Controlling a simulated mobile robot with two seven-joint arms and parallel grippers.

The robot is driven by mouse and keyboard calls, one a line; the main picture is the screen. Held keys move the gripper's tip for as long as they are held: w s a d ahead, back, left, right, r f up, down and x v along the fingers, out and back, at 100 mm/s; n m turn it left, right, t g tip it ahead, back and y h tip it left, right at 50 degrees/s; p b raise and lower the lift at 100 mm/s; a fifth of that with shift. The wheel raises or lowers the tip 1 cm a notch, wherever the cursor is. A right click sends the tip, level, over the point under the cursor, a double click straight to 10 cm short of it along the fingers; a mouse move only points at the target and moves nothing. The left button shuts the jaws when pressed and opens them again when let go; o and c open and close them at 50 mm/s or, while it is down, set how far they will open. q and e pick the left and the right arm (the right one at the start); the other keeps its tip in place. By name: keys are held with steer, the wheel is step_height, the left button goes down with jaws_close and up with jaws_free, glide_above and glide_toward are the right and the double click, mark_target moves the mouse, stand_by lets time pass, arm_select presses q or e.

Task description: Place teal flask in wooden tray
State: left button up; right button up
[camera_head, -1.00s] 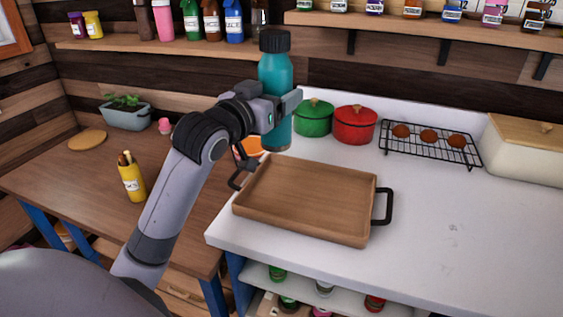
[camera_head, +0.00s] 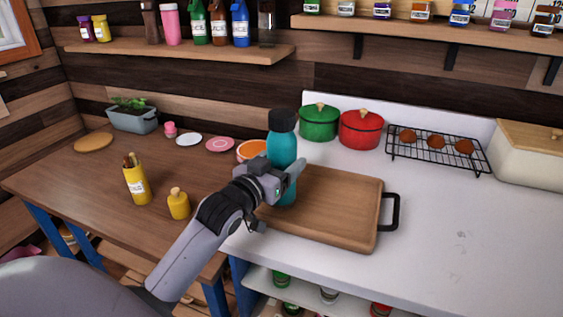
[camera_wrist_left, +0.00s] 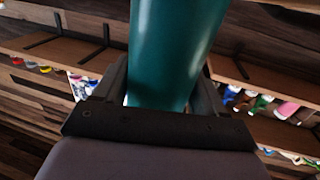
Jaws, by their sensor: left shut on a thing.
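The teal flask (camera_head: 282,147) with a black cap is upright over the left part of the wooden tray (camera_head: 335,205). My left gripper (camera_head: 286,183) is shut around the flask's lower body. The flask also fills the middle of the left wrist view (camera_wrist_left: 170,50), between the two fingers (camera_wrist_left: 160,95). I cannot tell whether the flask's base touches the tray floor. The tray lies on the white counter, with a black handle at its right end; its left end is hidden behind my arm and gripper. My right gripper is not in view.
A green pot (camera_head: 319,122) and a red pot (camera_head: 361,130) stand behind the tray. A wire rack (camera_head: 437,149) with brown round items is at the back right. A yellow bottle (camera_head: 178,204) stands on the wooden table left of my arm. The counter right of the tray is clear.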

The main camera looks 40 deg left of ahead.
arm_select(q)
steer(key=shift+r, duration=0.1)
steer(key=o, duration=1.5)
steer(key=shift+s, duration=0.1)
steer(key=s, duration=0.6)
steer(key=s+b, duration=0.1)
steer(key=s, duration=0.5)
steer(key=shift+d, duration=0.2)
steer(key=shift+w, duration=0.1)
